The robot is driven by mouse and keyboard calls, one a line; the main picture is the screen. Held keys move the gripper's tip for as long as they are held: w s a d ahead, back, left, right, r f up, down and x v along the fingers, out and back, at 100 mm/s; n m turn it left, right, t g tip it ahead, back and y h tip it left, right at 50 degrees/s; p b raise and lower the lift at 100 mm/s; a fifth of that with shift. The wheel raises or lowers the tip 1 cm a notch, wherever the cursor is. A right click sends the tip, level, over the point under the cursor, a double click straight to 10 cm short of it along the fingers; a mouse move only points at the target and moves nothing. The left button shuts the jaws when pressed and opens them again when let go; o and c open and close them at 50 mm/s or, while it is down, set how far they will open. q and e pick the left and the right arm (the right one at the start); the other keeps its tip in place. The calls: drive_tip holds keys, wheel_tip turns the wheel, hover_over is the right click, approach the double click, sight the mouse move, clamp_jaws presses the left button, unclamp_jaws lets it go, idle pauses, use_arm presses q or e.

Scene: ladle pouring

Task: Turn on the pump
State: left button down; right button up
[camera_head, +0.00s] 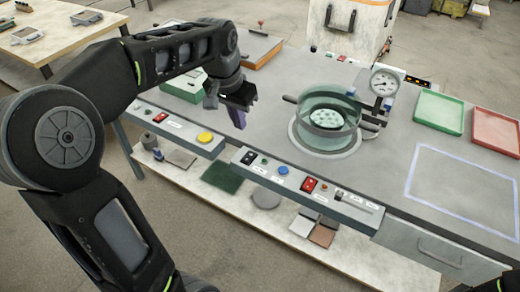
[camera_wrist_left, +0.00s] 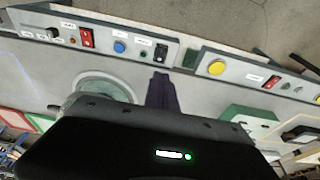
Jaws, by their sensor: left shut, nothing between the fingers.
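The middle control panel (camera_head: 335,204) on the bench's front edge carries a black switch (camera_head: 248,157), a blue button (camera_head: 283,170), a red switch (camera_head: 308,185) and a slider. The labels are too small to read, so I cannot tell which control belongs to the pump. My left gripper (camera_head: 238,119) is shut and empty above the bench, behind the panel's left end. In the left wrist view its purple fingers (camera_wrist_left: 161,92) point toward the black switch (camera_wrist_left: 161,52), apart from it; the blue button (camera_wrist_left: 120,46) and red switch (camera_wrist_left: 86,38) are further left. My right gripper is out of view.
A left panel (camera_head: 178,126) has a yellow button (camera_head: 205,137) and a red switch (camera_head: 160,117). A glass chamber (camera_head: 328,119) and a pressure gauge (camera_head: 384,81) stand behind the middle panel. Green (camera_head: 438,111) and red trays lie at right, near a clear outlined area (camera_head: 462,187).

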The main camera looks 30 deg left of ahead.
sight(246, 160)
use_arm(q)
drive_tip(key=shift+f, duration=0.15)
drive_tip(key=x, duration=0.8)
drive_tip(key=s+x, duration=0.1)
drive_tip(key=x, duration=0.3)
drive_tip(key=shift+w+f+p, duration=0.1)
drive_tip(key=shift+f+p, duration=0.25)
drive_tip(key=shift+f, duration=0.55)
drive_tip(key=shift+f+b, duration=0.45)
drive_tip(key=shift+s+r, duration=0.15)
drive_tip(key=shift+s, duration=0.1)
drive_tip(key=shift+w+r, duration=0.1)
drive_tip(key=shift+w, duration=0.1)
